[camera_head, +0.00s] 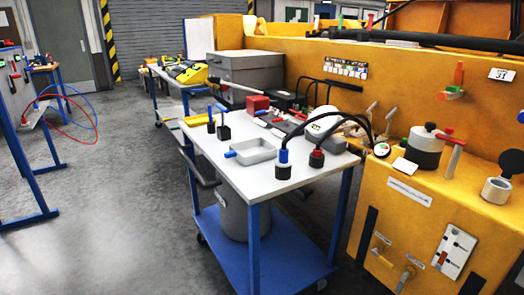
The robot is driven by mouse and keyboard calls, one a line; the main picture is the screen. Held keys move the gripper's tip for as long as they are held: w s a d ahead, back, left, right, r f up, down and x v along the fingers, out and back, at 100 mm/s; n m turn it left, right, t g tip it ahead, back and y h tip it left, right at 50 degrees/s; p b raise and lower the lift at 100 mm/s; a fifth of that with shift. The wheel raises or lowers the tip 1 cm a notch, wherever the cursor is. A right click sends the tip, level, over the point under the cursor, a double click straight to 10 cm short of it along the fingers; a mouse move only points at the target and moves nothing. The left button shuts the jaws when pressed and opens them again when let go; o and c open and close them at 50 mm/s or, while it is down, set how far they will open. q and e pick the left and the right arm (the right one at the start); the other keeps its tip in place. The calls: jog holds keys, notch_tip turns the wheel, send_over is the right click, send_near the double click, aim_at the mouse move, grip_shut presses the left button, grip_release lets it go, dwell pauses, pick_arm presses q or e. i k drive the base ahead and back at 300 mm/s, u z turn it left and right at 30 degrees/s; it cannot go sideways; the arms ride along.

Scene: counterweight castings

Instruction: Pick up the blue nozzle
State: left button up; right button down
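The blue nozzle (283,165) stands upright near the front right of the white cart top (245,176). It has a blue collar, a pale lower body and a black hose arching up from its top to the right. A similar nozzle with a red collar (317,157) stands just to its right, with its own black hose. Neither of my grippers shows in the head view, and nothing is touching the blue nozzle.
Two dark holders with blue tops (223,131) stand farther left. A red block (258,103) and a white rounded device (326,121) sit behind. The yellow machine (420,215) bounds the right.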

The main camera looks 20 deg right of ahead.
aim_at(283, 162)
jog(key=z, duration=0.5)
jog(key=i, duration=0.9)
jog(key=z, duration=0.8)
